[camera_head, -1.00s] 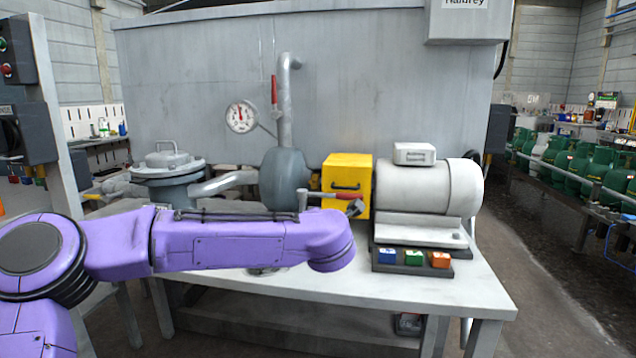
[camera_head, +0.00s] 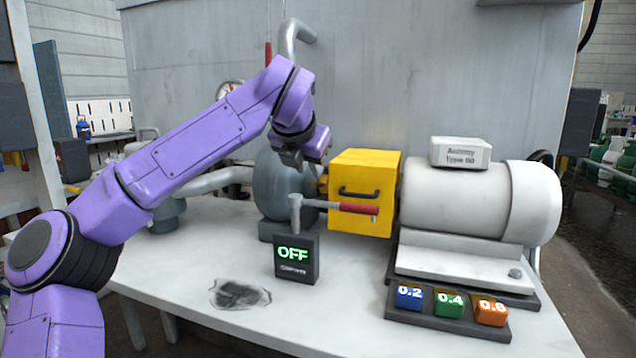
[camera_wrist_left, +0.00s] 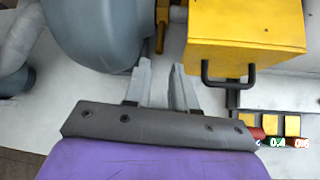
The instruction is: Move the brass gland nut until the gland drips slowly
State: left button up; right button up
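A small brass-coloured part (camera_wrist_left: 161,26), which looks like the gland nut, sits between the grey round pump housing (camera_head: 283,184) and the yellow box (camera_head: 364,192). In the head view only a sliver of it shows behind my gripper. My left gripper (camera_wrist_left: 161,66) points down at this gap. Its two fingers are apart with nothing between them, and the brass part lies just beyond the tips in the wrist view. In the head view the left gripper (camera_head: 305,162) is above the gap. The gland's dripping cannot be made out. My right gripper is not in view.
A red-handled tool (camera_head: 350,208) is in front of the yellow box. A black display (camera_head: 296,257) reads OFF. A dark wet patch (camera_head: 240,294) lies on the white table (camera_head: 190,270). Blue, green and orange blocks (camera_head: 449,303) sit before the grey motor (camera_head: 455,200).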

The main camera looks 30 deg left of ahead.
aim_at(318, 184)
pick_arm(q)
jog(key=x, duration=0.7)
jog(key=shift+b, duration=0.35)
jog(key=shift+a, duration=0.1)
jog(key=shift+c, duration=0.3)
grip_shut()
jog(key=r+p, duration=0.1)
jog(key=p, duration=0.2)
jog(key=g+p, duration=0.1)
jog(key=p, duration=0.2)
jog(key=shift+w+r, duration=0.3)
jog(key=shift+r, duration=0.1)
jog(key=shift+f+g, duration=0.2)
jog(key=shift+g, duration=0.1)
jog(key=shift+f, duration=0.15)
jog(key=shift+o, duration=0.3)
grip_release()
